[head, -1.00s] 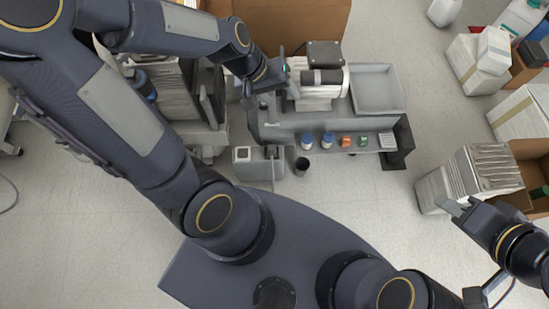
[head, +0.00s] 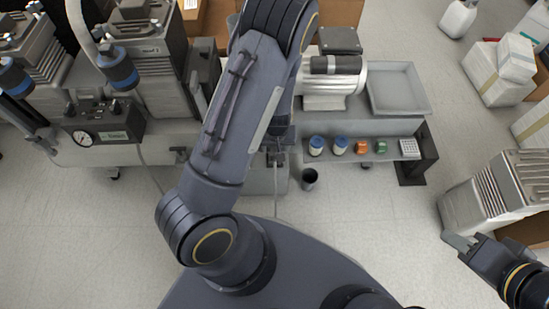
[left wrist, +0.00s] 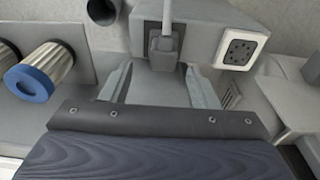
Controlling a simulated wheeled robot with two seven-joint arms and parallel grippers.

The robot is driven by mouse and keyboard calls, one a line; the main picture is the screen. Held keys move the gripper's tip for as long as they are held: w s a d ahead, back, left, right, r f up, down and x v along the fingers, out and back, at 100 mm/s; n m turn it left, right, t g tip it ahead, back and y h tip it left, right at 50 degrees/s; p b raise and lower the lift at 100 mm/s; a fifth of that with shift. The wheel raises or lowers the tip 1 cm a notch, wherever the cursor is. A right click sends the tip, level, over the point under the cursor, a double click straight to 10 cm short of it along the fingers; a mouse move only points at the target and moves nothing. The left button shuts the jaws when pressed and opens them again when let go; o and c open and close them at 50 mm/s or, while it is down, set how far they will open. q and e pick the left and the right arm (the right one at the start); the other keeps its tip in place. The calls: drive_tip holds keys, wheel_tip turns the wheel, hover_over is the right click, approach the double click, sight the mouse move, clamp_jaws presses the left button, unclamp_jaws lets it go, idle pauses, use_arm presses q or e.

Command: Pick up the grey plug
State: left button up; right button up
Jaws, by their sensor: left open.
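The grey plug (left wrist: 164,46), with a grey cable running up from it, is in the left wrist view at top centre. My left gripper (left wrist: 160,82) is open, one finger on each side of the space below the plug, with nothing gripped. The plug lies in line with the gap, near the fingertips; I cannot tell whether they touch it. In the head view my left arm hides much of this area, and the left gripper (head: 277,146) shows only partly. My right gripper (head: 464,244) is at lower right, away from the plug; its jaw opening is unclear.
A white socket block (left wrist: 241,48) sits just right of the plug. Blue-capped cylinders (left wrist: 32,82) stand to the left. In the head view, a dark cup (head: 309,179), a compressor (head: 333,80) and a grey tray (head: 399,90) are nearby. A finned unit (head: 490,195) stands near my right gripper.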

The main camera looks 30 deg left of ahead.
sight(274, 152)
use_arm(q)
drive_tip(key=f+b, duration=0.2)
drive_tip(key=f, duration=0.2)
drive_tip(key=shift+a+f, duration=0.2)
drive_tip(key=shift+r, duration=0.1)
drive_tip(key=c, duration=1.1)
drive_tip(key=shift+r, duration=0.1)
